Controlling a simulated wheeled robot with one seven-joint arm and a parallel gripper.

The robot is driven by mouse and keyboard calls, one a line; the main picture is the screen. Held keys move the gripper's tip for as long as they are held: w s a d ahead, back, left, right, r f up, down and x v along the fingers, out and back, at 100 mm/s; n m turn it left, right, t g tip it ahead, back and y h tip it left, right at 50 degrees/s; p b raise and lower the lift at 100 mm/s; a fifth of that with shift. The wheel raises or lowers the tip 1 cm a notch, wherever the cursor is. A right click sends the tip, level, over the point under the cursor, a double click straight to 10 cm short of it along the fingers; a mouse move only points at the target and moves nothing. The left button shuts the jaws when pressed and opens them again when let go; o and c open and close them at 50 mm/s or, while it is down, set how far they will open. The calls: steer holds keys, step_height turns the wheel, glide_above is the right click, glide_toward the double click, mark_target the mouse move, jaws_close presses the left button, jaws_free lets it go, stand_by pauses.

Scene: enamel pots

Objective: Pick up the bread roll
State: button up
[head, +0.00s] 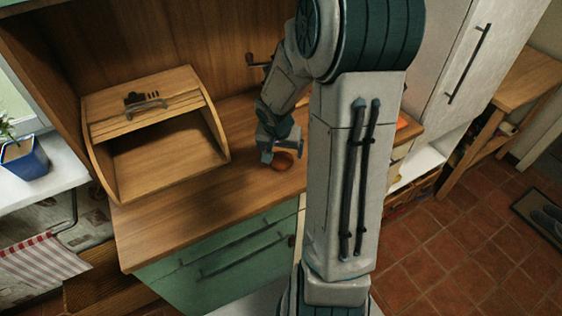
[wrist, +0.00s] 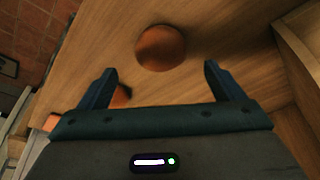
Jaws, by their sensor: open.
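The bread roll (head: 283,161) is a small round brown thing on the wooden counter (head: 180,210), to the right of the open bread box. In the wrist view the bread roll (wrist: 160,48) lies ahead of the fingertips, roughly centred between them. My gripper (head: 270,153) is just beside the roll in the head view, and my arm hides part of the counter to the right. In the wrist view my gripper (wrist: 158,75) has its two fingers wide apart with nothing between them.
The wooden bread box (head: 155,130) stands open and looks empty, left of my gripper. A blue plant pot (head: 25,160) is at the far left. An orange thing (head: 403,124) lies behind my arm on the right. Green drawers (head: 215,262) are below the counter.

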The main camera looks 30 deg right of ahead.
mark_target(281, 158)
steer(key=shift+b+x, duration=0.3)
steer(key=shift+x, duration=2.55)
steer(key=c, duration=1.1)
